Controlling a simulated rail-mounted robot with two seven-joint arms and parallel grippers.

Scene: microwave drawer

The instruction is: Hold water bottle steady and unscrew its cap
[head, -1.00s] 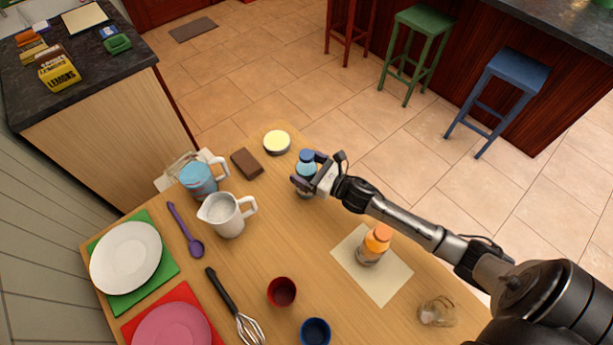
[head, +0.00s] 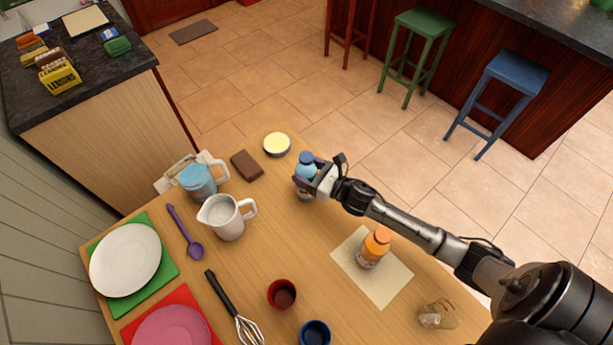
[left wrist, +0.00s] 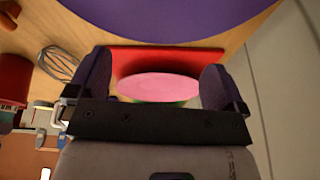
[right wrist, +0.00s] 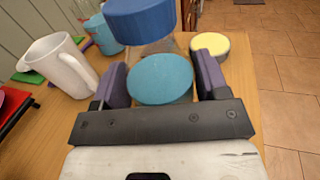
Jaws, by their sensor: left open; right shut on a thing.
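The water bottle (head: 306,171), with a blue cap and light blue body, stands upright near the table's far edge. My right gripper (head: 307,185) is shut on its body, below the cap. In the right wrist view, the blue cap (right wrist: 141,20) rises beyond the fingers, and the light blue body (right wrist: 160,79) sits between them. My left gripper (left wrist: 157,88) is open and empty in the left wrist view, with the pink plate (left wrist: 158,86) beyond its fingers. My left arm does not show in the head view.
The orange bottle (head: 374,247) stands on a pale mat (head: 392,287) near the right arm. A white pitcher (head: 227,216), a brown block (head: 247,165) and a yellow-topped tin (head: 277,144) are left of the water bottle. A glass (head: 437,314) stands near the right edge.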

